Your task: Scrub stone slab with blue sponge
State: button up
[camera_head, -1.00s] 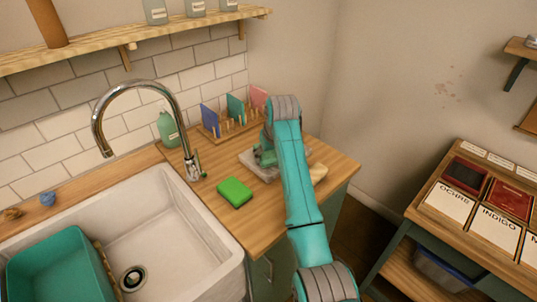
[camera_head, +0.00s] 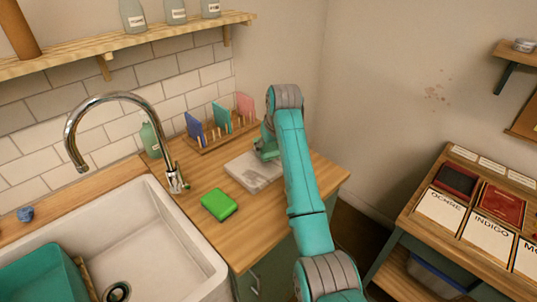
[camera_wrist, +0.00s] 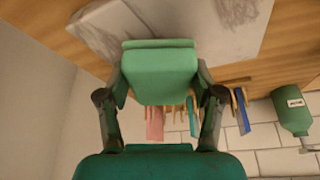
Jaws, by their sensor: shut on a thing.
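The stone slab (camera_head: 252,173) lies on the wooden counter, pale grey with darker marks. In the wrist view its edge (camera_wrist: 95,30) runs across the top, with grey stains (camera_wrist: 237,12). My gripper (camera_wrist: 160,80) is shut on a sea-green, layered, sponge-like block (camera_wrist: 160,72), which looks green rather than blue. In the head view my gripper (camera_head: 266,150) is at the slab's back right part. The block overlaps the slab's edge in the wrist view; I cannot tell whether they touch. A bright green sponge (camera_head: 219,205) lies apart on the counter, left of the slab.
A rack (camera_head: 215,137) with blue, green and pink panels stands behind the slab. The tap (camera_head: 172,180) and white sink (camera_head: 165,240) are at left. A small blue lump (camera_head: 25,214) lies on the sink ledge. A pigment table (camera_head: 425,225) stands at right.

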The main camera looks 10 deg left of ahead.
jog(key=shift+r, duration=2.55)
